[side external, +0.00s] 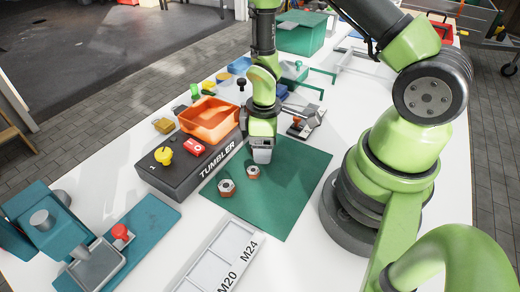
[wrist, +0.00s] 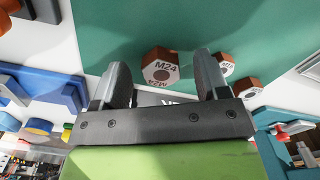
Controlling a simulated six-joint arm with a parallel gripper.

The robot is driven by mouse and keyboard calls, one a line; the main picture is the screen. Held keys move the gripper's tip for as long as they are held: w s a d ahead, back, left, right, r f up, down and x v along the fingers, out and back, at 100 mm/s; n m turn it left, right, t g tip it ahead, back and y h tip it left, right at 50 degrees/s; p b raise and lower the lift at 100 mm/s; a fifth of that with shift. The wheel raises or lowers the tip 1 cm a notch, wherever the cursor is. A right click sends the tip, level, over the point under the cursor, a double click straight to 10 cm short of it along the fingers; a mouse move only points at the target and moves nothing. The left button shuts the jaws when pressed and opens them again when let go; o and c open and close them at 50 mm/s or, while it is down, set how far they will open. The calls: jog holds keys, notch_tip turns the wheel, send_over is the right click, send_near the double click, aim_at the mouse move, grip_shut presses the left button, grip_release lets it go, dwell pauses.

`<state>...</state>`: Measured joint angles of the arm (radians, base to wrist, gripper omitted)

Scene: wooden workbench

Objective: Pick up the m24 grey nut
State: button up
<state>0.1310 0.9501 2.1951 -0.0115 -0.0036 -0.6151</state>
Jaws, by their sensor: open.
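The M24 nut (wrist: 160,66) has brown sides and a pale top face marked M24. In the wrist view it shows between my two fingers, beyond their tips, on the green mat (wrist: 120,25). My gripper (side external: 262,155) is open and empty, pointing down over the mat. In the side view two brown nuts with pale tops lie left of my gripper, one nearer (side external: 253,172) and one farther (side external: 226,187); their marks are too small to read there. In the wrist view another nut (wrist: 248,87) sits to the right, and a marked pale face (wrist: 227,68) is partly hidden by my right finger.
A dark box marked TUMBLER (side external: 185,165) stands left of the mat, with an orange bin (side external: 208,117) beside my gripper. A white tray marked M20 and M24 (side external: 212,258) lies in front. The mat's right part is clear.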

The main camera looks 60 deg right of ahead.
jog(key=shift+f, duration=0.4)
jog(key=shift+c, duration=0.2)
jog(key=c, duration=1)
jog(key=shift+r, duration=0.15)
